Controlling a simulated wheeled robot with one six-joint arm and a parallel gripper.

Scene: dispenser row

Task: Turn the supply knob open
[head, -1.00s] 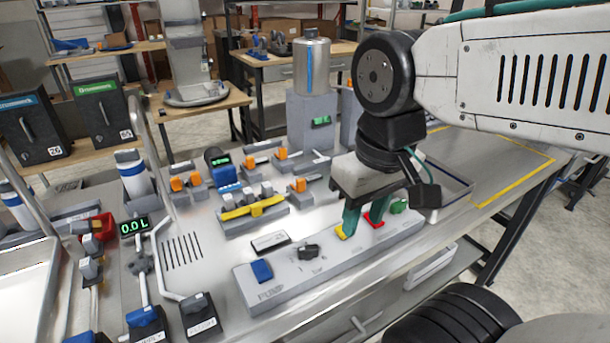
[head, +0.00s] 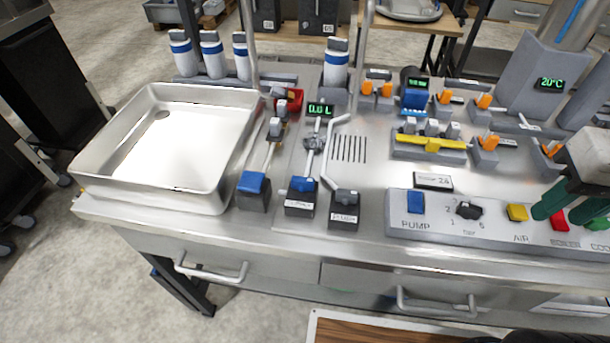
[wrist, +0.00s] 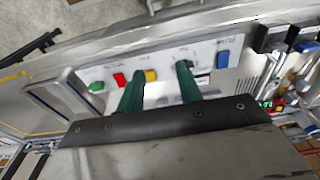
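Two blocks with small white labels stand at the front of the metal bench in the head view. One has a blue top (head: 301,184) and the other a dark grey top (head: 344,196); the lettering is too small to read surely. A grey star-shaped knob (head: 313,143) sits on the pipe below the green display. I cannot tell for certain which of these is the supply knob. My gripper (head: 559,216) is far to their right, over the button panel (head: 480,234). Its green fingers are apart and empty, as the wrist view (wrist: 160,72) shows.
A steel tray (head: 95,180) fills the bench's left end. Upright metal pipes (head: 249,45) rise near white bottles (head: 336,68). A red valve (head: 292,98) and a green-lit display (head: 320,110) stand behind the labelled blocks. Blue, yellow, red and green buttons line the panel.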

